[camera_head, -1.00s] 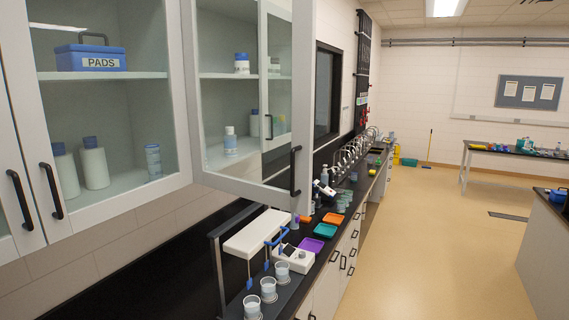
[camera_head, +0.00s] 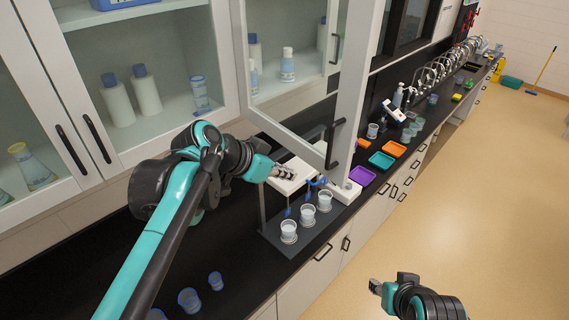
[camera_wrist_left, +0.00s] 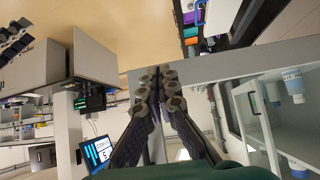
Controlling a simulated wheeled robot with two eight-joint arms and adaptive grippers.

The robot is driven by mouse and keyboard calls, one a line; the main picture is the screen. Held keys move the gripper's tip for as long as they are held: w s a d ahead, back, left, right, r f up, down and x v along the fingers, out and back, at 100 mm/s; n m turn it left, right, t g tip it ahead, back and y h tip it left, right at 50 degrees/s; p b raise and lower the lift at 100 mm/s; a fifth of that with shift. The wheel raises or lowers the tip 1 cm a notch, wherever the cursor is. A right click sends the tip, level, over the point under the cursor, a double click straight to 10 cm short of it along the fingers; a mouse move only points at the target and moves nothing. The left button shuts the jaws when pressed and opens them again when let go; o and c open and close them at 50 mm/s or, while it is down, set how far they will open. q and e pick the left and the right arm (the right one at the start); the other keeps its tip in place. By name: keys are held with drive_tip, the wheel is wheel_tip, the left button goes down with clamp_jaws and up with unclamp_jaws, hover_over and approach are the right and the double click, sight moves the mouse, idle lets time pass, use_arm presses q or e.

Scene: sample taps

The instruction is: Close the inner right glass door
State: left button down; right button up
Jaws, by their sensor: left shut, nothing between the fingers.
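The glass door (camera_head: 351,105) of the upper wall cabinet stands swung open, its pale frame sticking out over the counter. Its black handle (camera_head: 334,144) is on the outer stile. My left gripper (camera_head: 284,172) is shut and empty, left of the door's lower outer corner, at about the height of its bottom rail. In the left wrist view the closed fingertips (camera_wrist_left: 160,78) overlap the end of a pale frame (camera_wrist_left: 225,67) with glass beside it; I cannot tell whether they touch. My right gripper (camera_head: 376,287) is low over the floor, its jaws unclear.
Closed glass doors with black handles (camera_head: 95,130) are on the left. Below the open door are a white sample stand (camera_head: 292,178), several cups (camera_head: 308,216), and purple (camera_head: 361,176), teal (camera_head: 381,160) and orange (camera_head: 394,148) trays on the black counter.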

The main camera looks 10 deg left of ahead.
sight(320, 172)
use_arm(q)
drive_tip(key=w+d+f, duration=0.1)
drive_tip(key=w+d, duration=0.1)
drive_tip(key=w+d+f+p, duration=0.1)
drive_tip(key=w, duration=0.1)
drive_tip(key=w+d+f, duration=0.1)
drive_tip(key=w+d, duration=0.1)
drive_tip(key=shift+w+d+f+p, duration=0.25)
drive_tip(key=shift+d+f+p, duration=0.1)
drive_tip(key=shift+f, duration=0.05)
use_arm(e)
drive_tip(key=shift+w+d+r, duration=0.15)
drive_tip(key=shift+w+r, duration=0.1)
drive_tip(key=shift+r, duration=0.6)
